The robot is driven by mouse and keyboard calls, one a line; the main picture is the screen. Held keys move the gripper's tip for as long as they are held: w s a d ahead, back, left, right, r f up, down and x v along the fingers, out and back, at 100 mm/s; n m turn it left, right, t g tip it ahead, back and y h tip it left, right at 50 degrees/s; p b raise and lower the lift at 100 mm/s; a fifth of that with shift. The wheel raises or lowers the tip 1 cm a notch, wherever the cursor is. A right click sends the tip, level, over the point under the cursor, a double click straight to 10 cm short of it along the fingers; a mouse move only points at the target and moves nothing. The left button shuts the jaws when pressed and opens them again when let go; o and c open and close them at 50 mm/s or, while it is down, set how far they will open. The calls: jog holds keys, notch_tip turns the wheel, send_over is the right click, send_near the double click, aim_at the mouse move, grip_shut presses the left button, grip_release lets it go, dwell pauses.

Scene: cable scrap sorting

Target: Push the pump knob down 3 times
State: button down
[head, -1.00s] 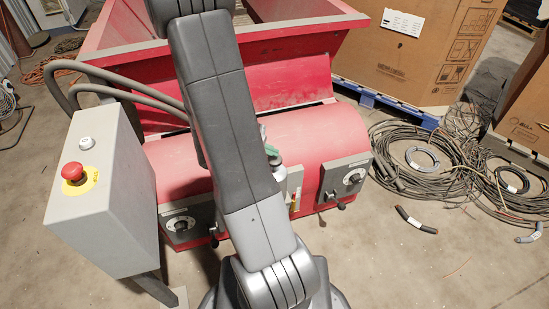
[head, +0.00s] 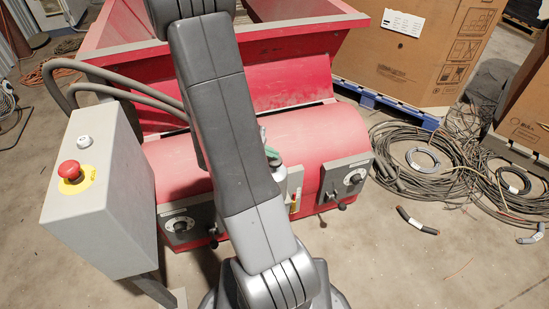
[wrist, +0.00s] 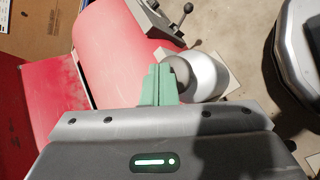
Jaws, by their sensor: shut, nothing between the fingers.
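The pump is a pale grey, rounded canister (wrist: 208,76) with a darker grey round knob (wrist: 179,69) on the side nearest my fingers in the wrist view. In the head view the pump body (head: 279,173) shows just right of my arm, at the front of the red machine. My gripper (wrist: 160,75) has green fingers that are closed together and empty. The fingertips overlap the knob's edge in the wrist view; I cannot tell whether they touch it. My arm hides part of the pump in the head view.
The red machine (head: 310,135) has a dial panel (head: 346,178) with a lever to the right. A grey control box (head: 98,200) with a red button (head: 70,170) stands at left. Cable coils (head: 425,160) lie on the floor at right.

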aim_at(271, 160)
jog(key=shift+f+b, duration=0.9)
jog(key=shift+b, duration=0.05)
dwell(0.6)
dwell(0.4)
jog(key=shift+r+p, duration=1.15)
jog(key=shift+r, duration=0.65)
jog(key=shift+r+p, duration=1.85)
jog(key=shift+r, duration=0.7)
jog(key=shift+f, duration=0.15)
notch_tip(271, 160, down, 3)
jog(key=shift+r+b, duration=0.15)
jog(key=shift+b, duration=1)
jog(key=shift+r+p, duration=0.5)
jog(key=shift+p, duration=0.3)
jog(key=shift+r+p, duration=0.15)
jog(key=shift+p, duration=0.8)
